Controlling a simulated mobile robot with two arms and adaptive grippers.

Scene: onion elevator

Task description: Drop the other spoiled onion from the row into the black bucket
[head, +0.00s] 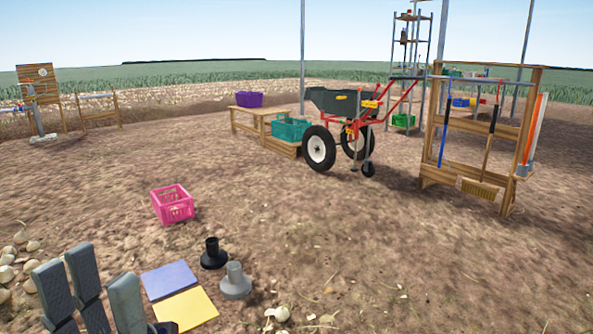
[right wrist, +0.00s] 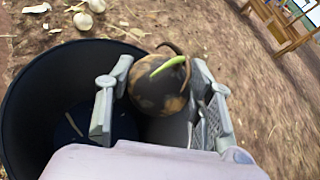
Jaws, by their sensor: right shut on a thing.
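In the right wrist view, my right gripper (right wrist: 160,88) is shut on a spoiled onion (right wrist: 155,92). The onion is dark brown and blackish, with a green sprout and a dry curled stem. The black bucket (right wrist: 30,110) is below and to the left, its wide mouth open. The onion shows in front of the right part of the bucket's rim; how high above it is, I cannot tell. Part of the bucket is hidden by the gripper. In the head view, my left gripper (head: 92,290) is at the bottom left, its grey fingers apart and empty. The right gripper is outside that view.
Several pale onions (head: 20,262) lie at the left. A pink crate (head: 172,205), blue mat (head: 170,281), yellow mat (head: 186,308) and black and grey flared pieces (head: 236,283) are on the soil. A wheelbarrow (head: 340,102) and wooden tool rack (head: 478,140) stand farther off. Middle ground is clear.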

